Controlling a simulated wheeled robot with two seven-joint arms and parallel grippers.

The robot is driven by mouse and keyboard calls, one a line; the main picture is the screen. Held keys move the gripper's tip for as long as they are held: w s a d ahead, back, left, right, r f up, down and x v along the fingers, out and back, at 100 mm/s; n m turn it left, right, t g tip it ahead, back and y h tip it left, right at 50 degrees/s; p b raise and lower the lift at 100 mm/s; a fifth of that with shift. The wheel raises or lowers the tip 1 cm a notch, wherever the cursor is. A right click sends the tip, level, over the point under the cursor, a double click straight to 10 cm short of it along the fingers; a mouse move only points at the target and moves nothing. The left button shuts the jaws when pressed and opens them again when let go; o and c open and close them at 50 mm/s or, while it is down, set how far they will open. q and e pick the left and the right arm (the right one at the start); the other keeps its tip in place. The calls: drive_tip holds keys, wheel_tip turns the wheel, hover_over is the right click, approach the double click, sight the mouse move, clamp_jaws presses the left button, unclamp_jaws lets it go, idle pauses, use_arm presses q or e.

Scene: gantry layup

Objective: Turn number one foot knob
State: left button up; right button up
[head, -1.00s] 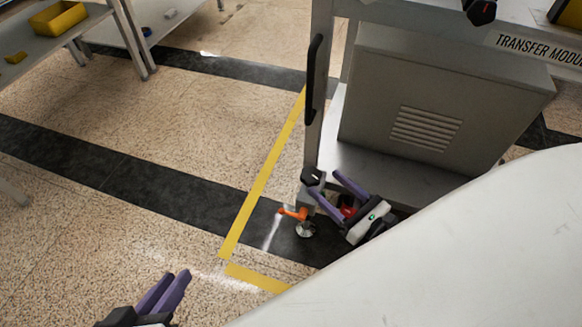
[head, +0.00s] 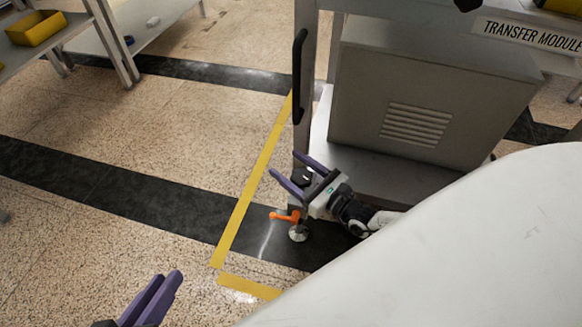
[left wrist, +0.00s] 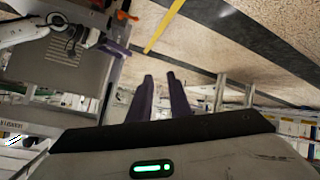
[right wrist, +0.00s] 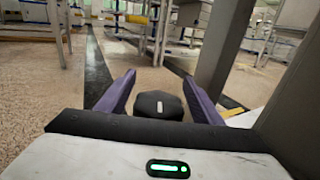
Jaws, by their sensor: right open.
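The black foot knob (head: 301,178) sits on top of the foot at the near corner of the grey transfer module. It also shows in the right wrist view (right wrist: 158,106). My right gripper (head: 292,166) is open, with one purple finger on each side of the knob. Gaps show in the right wrist view, so the fingers appear apart from it. An orange lever (head: 285,216) and a round metal foot pad (head: 298,234) are below the knob. My left gripper (head: 167,281) is empty and narrowly open, well away at the lower left; its fingers also show in the left wrist view (left wrist: 160,77).
The module's upright post (head: 304,100) with a black handle rises just behind the knob. A vented grey cabinet (head: 430,95) stands on the module's lower shelf. Yellow floor tape (head: 250,190) runs left of the foot. The floor further left is clear up to a shelf with a yellow bin (head: 36,28).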

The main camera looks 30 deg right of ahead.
drive_tip(key=c, duration=1.1)
use_arm(q)
drive_tip(key=shift+r, duration=0.1)
use_arm(e)
drive_tip(key=shift+o, duration=0.3)
drive_tip(key=shift+m+h, duration=0.3)
drive_tip(key=m+h, duration=0.2)
drive_tip(key=h, duration=0.1)
drive_tip(key=d+m+h+p, duration=0.1)
drive_tip(key=h, duration=0.2)
drive_tip(key=shift+d+m+p, duration=0.1)
drive_tip(key=shift+m+p, duration=0.2)
drive_tip(key=shift+m, duration=0.1)
drive_tip(key=shift+s+d+m+g+h, duration=0.1)
drive_tip(key=shift+d+m+g+h, duration=0.15)
drive_tip(key=shift+m+h, duration=0.75)
drive_tip(key=shift+s+d+m+g+h, duration=0.15)
drive_tip(key=shift+d+m+h, duration=0.35)
drive_tip(key=shift+h, duration=0.9)
use_arm(q)
drive_tip(key=shift+a+f+y, duration=0.3)
drive_tip(key=shift+a+f, duration=0.1)
drive_tip(key=shift+f, duration=0.4)
use_arm(e)
drive_tip(key=shift+w+a, duration=0.1)
use_arm(q)
drive_tip(key=shift+r, duration=0.25)
use_arm(e)
drive_tip(key=shift+h, duration=0.3)
